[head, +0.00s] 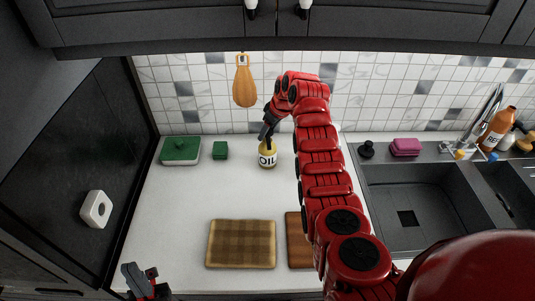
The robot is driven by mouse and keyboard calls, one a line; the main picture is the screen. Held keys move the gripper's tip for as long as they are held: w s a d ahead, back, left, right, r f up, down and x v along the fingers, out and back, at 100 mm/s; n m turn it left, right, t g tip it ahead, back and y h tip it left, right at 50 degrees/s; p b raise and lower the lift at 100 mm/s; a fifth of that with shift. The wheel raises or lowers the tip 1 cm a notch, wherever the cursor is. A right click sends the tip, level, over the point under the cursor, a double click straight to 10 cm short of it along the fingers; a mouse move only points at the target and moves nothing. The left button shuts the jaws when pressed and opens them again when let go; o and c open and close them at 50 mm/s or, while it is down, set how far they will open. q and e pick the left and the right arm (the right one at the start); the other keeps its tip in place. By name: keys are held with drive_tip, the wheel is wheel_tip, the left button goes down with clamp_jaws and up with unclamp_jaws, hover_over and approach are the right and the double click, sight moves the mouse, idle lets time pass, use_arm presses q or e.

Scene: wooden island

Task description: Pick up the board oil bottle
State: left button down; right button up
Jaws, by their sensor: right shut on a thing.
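The board oil bottle (267,160) is a small yellowish bottle with a white label reading OIL. It stands on the white counter (180,208), in the middle toward the back. My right gripper (267,139) reaches down over it from the red arm and is shut on its top. The bottle looks upright, and its base appears to be at the counter. The fingertips partly hide the bottle's neck. My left gripper (143,285) is at the bottom left, in front of the counter and far from the bottle. Its jaw opening cannot be made out clearly.
A green-lidded box (181,150) and a small green block (220,150) stand left of the bottle. A checked board (241,244) and a brown board (299,241) lie at the front. A wooden board (244,82) hangs behind. The sink (411,207) is at right.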

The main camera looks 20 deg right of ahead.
clamp_jaws()
idle(0.9)
